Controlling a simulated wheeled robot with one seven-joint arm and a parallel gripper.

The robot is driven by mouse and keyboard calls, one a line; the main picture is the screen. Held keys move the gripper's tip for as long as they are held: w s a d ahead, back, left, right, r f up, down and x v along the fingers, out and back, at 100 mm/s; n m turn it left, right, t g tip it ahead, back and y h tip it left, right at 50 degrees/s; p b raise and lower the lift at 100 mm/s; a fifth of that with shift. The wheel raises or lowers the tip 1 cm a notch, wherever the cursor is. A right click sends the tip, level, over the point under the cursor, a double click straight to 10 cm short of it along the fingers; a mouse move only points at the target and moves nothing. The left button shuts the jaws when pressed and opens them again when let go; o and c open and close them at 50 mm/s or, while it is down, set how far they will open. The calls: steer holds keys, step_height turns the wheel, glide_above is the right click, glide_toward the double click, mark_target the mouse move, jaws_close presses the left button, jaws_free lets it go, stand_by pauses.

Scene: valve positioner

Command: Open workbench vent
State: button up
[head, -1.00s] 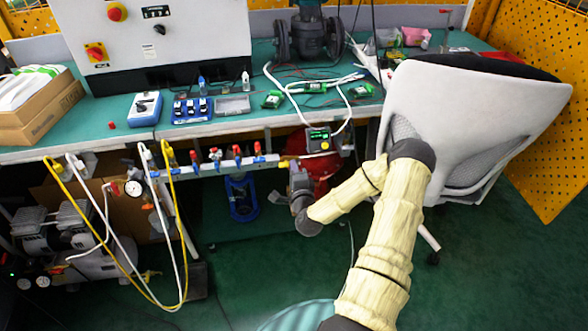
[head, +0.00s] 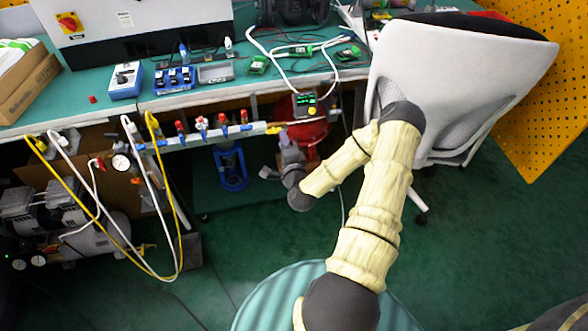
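A pale air manifold (head: 212,136) runs along the front edge of the workbench (head: 150,108). It carries several small valves with red handles, such as one red-handled valve (head: 201,124), and a yellow part (head: 273,130) at its right end. I cannot tell which one is the vent. My gripper (head: 285,146) is just below and right of the manifold's right end, in front of the red tank under the bench. Its fingers are small and dark against the background, so their opening does not show. I see nothing clearly held in it.
A red tank (head: 308,136) is behind. A grey chair (head: 450,80) stands close right of my arm. White and yellow hoses (head: 177,222) loop down at left by a compressor (head: 70,235).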

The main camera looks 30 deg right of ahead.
steer(key=p+v, duration=0.4)
steer(key=v, duration=1)
